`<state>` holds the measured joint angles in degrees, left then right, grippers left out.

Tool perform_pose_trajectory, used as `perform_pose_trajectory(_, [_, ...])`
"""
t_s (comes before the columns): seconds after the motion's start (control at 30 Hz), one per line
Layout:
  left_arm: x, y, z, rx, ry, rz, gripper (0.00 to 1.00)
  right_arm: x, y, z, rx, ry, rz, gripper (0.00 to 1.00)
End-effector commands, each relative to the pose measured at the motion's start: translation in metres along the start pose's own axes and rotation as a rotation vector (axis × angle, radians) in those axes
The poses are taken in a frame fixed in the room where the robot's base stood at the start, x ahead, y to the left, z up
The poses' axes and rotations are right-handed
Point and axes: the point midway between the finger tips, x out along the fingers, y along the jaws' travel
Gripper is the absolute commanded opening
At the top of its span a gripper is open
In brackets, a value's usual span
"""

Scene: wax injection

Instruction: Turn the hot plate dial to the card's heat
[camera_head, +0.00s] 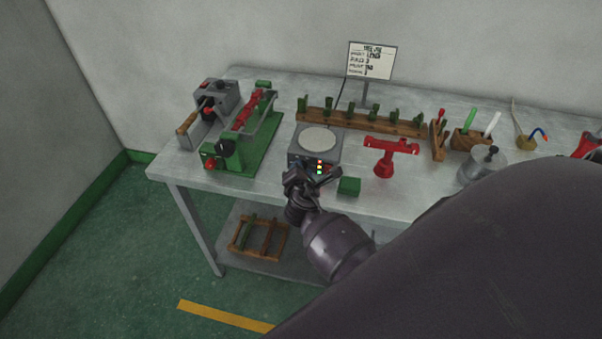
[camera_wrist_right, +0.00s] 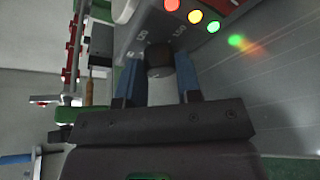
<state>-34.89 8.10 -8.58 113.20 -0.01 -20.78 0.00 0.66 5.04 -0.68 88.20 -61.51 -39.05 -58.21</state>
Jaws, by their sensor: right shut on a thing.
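The hot plate (camera_head: 318,140) is a grey box with a pale round top, standing near the table's front edge. My right gripper (camera_head: 311,177) is at its front face. In the right wrist view, the two blue fingers of this gripper (camera_wrist_right: 158,72) are shut on the dark dial (camera_wrist_right: 160,53), one on each side. Scale marks on the panel (camera_wrist_right: 128,50) show around the dial, but its pointer cannot be made out. My left gripper is not in view.
Red, yellow and green lamps (camera_wrist_right: 195,17) glow beside the dial. A green block (camera_head: 348,187) and a red stand (camera_head: 384,157) are right of the hot plate. A green machine (camera_head: 240,150) stands left. A wooden rack (camera_head: 370,123) runs behind.

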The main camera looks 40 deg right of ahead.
Motion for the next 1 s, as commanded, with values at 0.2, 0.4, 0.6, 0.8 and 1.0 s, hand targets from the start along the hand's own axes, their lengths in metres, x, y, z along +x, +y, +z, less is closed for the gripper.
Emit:
perform_pose_trajectory(0.2, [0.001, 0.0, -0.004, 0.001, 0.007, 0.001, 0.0, 0.0, -0.001, 0.0, 0.009, 0.0, 0.002, 0.09])
perform_pose_trajectory(0.4, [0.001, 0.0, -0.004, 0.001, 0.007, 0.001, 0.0, 0.0, -0.001, 0.0, 0.008, 0.0, 0.002, 0.54])
perform_pose_trajectory(0.6, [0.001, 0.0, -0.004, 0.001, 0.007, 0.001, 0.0, 0.0, 0.0, 0.0, 0.008, 0.0, 0.002, 0.58])
perform_pose_trajectory(0.8, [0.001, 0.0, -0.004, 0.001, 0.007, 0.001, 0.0, -0.006, 0.0, 0.0, 0.008, 0.001, 0.003, 0.58])
perform_pose_trajectory(1.0, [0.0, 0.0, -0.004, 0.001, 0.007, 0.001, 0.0, -0.034, -0.001, 0.0, 0.01, 0.002, 0.001, 0.58])
